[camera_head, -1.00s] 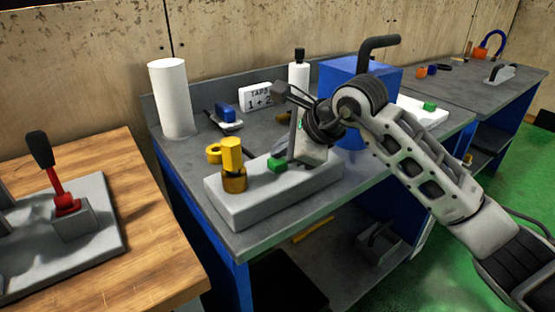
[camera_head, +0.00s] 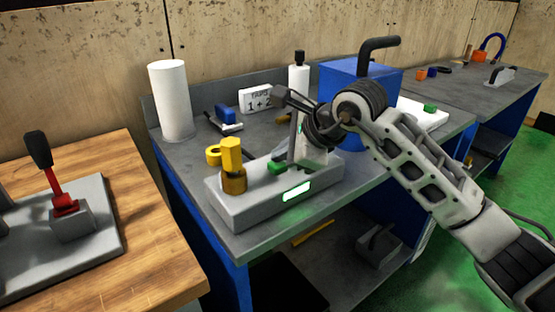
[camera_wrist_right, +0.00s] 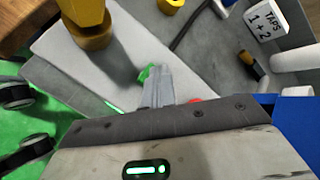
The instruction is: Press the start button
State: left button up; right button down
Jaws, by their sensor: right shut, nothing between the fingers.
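The control box (camera_head: 235,208) is a pale grey block on the grey bench, with a green button (camera_head: 277,167) on its top. A bright green light (camera_head: 296,190) glows on its front face. My right gripper (camera_head: 290,160) points down with its fingers shut and empty, at the green button. In the right wrist view the shut fingers (camera_wrist_right: 157,75) reach the edge of the green button (camera_wrist_right: 146,73) and partly cover it; exact contact is hard to tell. A bit of red (camera_wrist_right: 195,100) shows beside the fingers. My left gripper is not in view.
A yellow knob (camera_head: 232,165) stands on the box's left end. A white cylinder (camera_head: 172,105), a "TAPS 1 + 2" sign (camera_head: 257,98) and a blue box (camera_head: 350,80) stand behind. A wooden table (camera_head: 150,230) with a red-based lever (camera_head: 65,200) is at left.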

aim_at(283, 166)
jog(key=shift+r+p, duration=0.45)
jog(key=shift+r, duration=0.4)
jog(key=shift+r, duration=0.15)
jog(key=shift+r+p, duration=1.4)
jog(key=shift+r, duration=1.05)
jog(key=shift+s+f, duration=0.1)
jog(key=shift+f, duration=0.05)
